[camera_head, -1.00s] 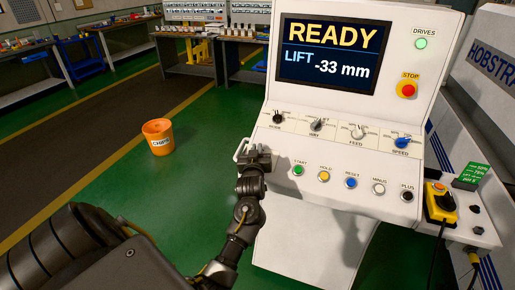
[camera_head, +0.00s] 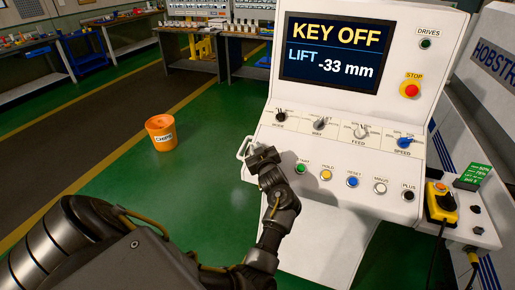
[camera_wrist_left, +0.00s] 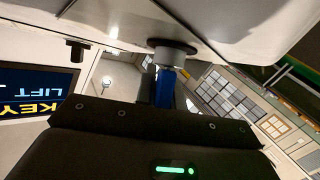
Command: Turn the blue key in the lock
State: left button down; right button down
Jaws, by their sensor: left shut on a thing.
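The blue key (camera_wrist_left: 166,88) shows in the left wrist view, standing in a round metal lock (camera_wrist_left: 172,50) on the pale panel. My left gripper (camera_head: 262,157) is at the left edge of the control console (camera_head: 345,150) in the head view. In the left wrist view its dark jaws (camera_wrist_left: 155,118) are shut on the key, and they hide the key's lower part. The key and lock are hidden by the gripper in the head view. The console screen (camera_head: 334,50) reads "KEY OFF" and "LIFT -33 mm". The drives lamp (camera_head: 426,44) is dark. My right gripper is not in view.
A row of knobs and the buttons start (camera_head: 301,169), hold, reset, minus and plus lie just right of the gripper. A red stop button (camera_head: 411,91) is higher up. An orange chips bucket (camera_head: 161,134) stands on the green floor, which is otherwise open there.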

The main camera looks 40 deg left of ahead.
pick_arm(q)
jog(key=shift+d+n+g, duration=0.1)
jog(key=shift+n+g, duration=0.6)
jog(key=shift+n, duration=0.1)
jog(key=shift+d+n+g+y, duration=0.1)
jog(key=shift+n+g+y, duration=0.2)
jog(key=shift+n+g, duration=0.1)
jog(key=shift+s, duration=0.1)
